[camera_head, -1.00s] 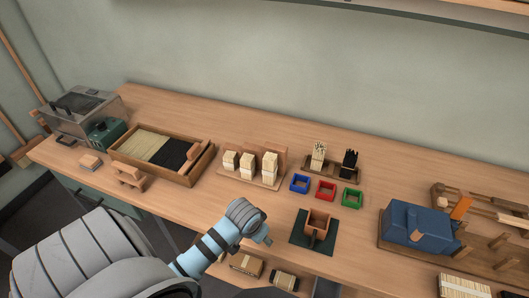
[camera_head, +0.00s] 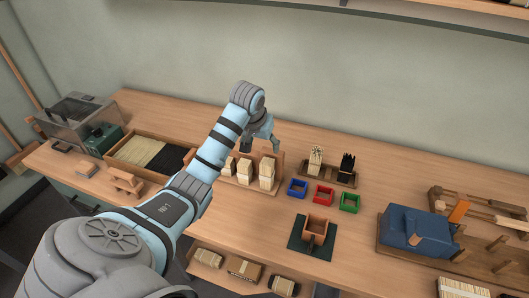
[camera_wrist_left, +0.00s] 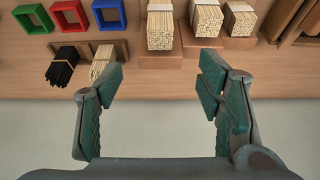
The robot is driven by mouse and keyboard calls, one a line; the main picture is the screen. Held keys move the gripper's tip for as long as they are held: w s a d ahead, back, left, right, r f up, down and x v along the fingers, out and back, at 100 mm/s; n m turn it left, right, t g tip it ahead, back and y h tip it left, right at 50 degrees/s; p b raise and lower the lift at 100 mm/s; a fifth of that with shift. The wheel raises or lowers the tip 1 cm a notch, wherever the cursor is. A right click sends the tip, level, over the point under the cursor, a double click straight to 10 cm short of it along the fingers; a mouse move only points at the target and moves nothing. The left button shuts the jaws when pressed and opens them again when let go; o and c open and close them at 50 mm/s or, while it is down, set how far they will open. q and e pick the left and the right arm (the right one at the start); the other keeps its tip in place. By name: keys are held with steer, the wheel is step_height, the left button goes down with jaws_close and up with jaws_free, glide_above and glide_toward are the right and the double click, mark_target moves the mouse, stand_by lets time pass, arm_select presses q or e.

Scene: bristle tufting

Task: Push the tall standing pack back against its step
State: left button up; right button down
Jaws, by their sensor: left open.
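Three pale bristle packs stand on a stepped wooden stand behind and beside my left arm in the head view. The tall pack (camera_head: 267,173) is the right one; the middle pack (camera_head: 245,172) and the left pack (camera_head: 229,167) are shorter and partly covered by my arm. My left gripper (camera_head: 262,138) is open and empty, above the stand's back. In the left wrist view the tall pack (camera_wrist_left: 160,30) lies in line with the space between the open fingers (camera_wrist_left: 161,78), apart from both. The gap between pack and step cannot be judged. My right gripper is not in view.
A holder with pale bristles (camera_head: 316,158) and black bristles (camera_head: 347,165) stands right of the stand. Blue (camera_head: 298,188), red (camera_head: 323,195) and green (camera_head: 349,202) frames lie in front of it. A bristle tray (camera_head: 150,171) is left. The wall is close behind.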

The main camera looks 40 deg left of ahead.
mark_target(267, 162)
arm_select(q)
steer(key=b+x, duration=0.3)
steer(key=x, duration=1)
steer(key=shift+w+a+f, duration=0.1)
steer(key=shift+f, duration=0.3)
